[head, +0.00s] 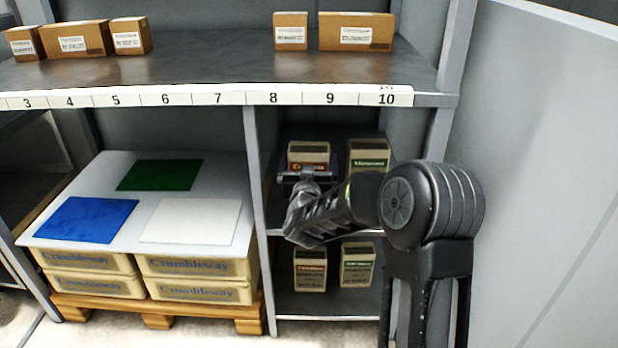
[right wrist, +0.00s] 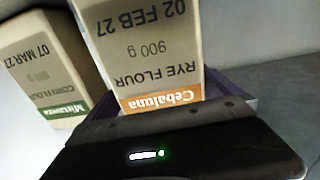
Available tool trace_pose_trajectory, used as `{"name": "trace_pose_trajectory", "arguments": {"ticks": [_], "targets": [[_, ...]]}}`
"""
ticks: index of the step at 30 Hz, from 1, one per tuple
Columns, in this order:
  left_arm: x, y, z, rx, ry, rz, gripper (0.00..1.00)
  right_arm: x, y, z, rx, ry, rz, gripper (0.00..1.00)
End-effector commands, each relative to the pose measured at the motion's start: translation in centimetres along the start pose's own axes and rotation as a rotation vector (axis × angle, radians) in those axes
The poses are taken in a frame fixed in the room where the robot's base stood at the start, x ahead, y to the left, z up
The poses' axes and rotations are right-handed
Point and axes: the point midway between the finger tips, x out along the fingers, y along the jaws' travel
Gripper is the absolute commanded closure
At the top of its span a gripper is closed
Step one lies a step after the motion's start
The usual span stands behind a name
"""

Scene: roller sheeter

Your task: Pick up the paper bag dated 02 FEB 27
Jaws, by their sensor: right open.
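The paper bag dated 02 FEB 27 (right wrist: 150,45) is tan with an orange band and reads rye flour, 900 g. It appears upside down, close in front of my right gripper in the right wrist view. In the head view this bag (head: 309,152) stands upright on the middle shelf of the right bay. My right gripper (head: 309,174) is open at its front. Dark purple finger parts show on both sides of the bag's lower part; whether they touch it I cannot tell. My left gripper is not in view.
A green-banded corn flour bag (right wrist: 45,65) dated 07 MAR 27 stands beside it, also in the head view (head: 369,153). Two more bags, orange-lettered (head: 310,270) and green-lettered (head: 357,266), stand below. The numbered shelf edge (head: 215,98) runs above. A bay divider (head: 257,210) stands left.

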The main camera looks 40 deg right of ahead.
Motion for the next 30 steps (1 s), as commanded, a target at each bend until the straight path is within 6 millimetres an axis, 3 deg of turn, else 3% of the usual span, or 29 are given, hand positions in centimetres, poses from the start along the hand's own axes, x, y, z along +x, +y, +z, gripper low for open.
{"name": "trace_pose_trajectory", "arguments": {"ticks": [14, 30], "targets": [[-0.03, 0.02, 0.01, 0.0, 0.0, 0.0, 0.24, -0.05, -0.01, -0.05, 0.0, 0.001, 0.0, 0.01], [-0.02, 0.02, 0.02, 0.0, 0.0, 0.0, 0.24, -0.05, -0.01, -0.05, 0.0, 0.001, 0.0, 0.45]]}}
